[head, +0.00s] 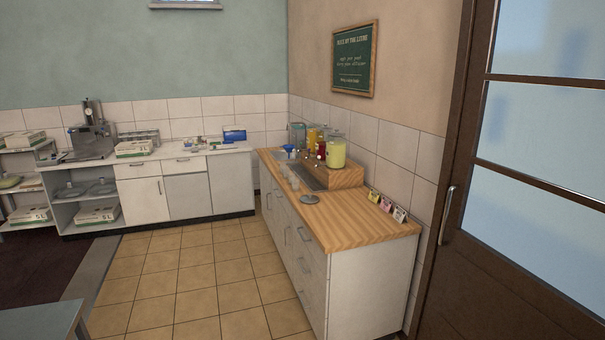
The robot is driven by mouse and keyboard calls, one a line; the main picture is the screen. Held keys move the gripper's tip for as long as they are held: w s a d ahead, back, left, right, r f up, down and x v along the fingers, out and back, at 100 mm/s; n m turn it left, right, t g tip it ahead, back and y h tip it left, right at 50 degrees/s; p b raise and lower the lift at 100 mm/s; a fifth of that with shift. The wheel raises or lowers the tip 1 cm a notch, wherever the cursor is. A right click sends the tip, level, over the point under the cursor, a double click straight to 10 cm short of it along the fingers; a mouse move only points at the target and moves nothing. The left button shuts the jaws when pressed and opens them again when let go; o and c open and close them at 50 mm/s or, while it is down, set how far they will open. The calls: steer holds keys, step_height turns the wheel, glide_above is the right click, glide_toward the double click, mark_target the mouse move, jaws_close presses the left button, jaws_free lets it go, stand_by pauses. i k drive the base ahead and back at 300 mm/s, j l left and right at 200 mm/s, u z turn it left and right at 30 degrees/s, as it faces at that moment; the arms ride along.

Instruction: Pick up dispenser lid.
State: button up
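A small grey round disc (309,198), which looks like a lid, lies flat on the wooden counter (353,223) near its front edge. Several clear dispensers stand on a raised wooden stand at the back of the counter. The nearest dispenser (336,153) holds yellow liquid; others behind it hold orange and red liquid. The farthest dispenser (298,136) is pale, and I cannot tell whether its top is covered. My gripper is not in view.
White cabinets (147,187) stand at the back left, and a door (535,170) fills the right. The tiled floor (200,280) before the counter is clear. A table corner (42,319) shows at lower left.

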mark_target(308, 199)
steer(key=i+j+u, duration=0.1)
steer(key=i+u, duration=0.4)
steer(key=i, duration=0.95)
steer(key=i+z, duration=0.2)
steer(key=i, duration=0.25)
steer(key=i+j+z, duration=0.2)
steer(key=i, duration=0.25)
steer(key=i+j+z, duration=0.25)
steer(key=i, duration=0.2)
steer(key=i+j+z, duration=0.2)
steer(key=i, duration=0.2)
steer(key=i+j+z, duration=0.95)
steer(key=k+l, duration=0.05)
steer(key=k, duration=0.05)
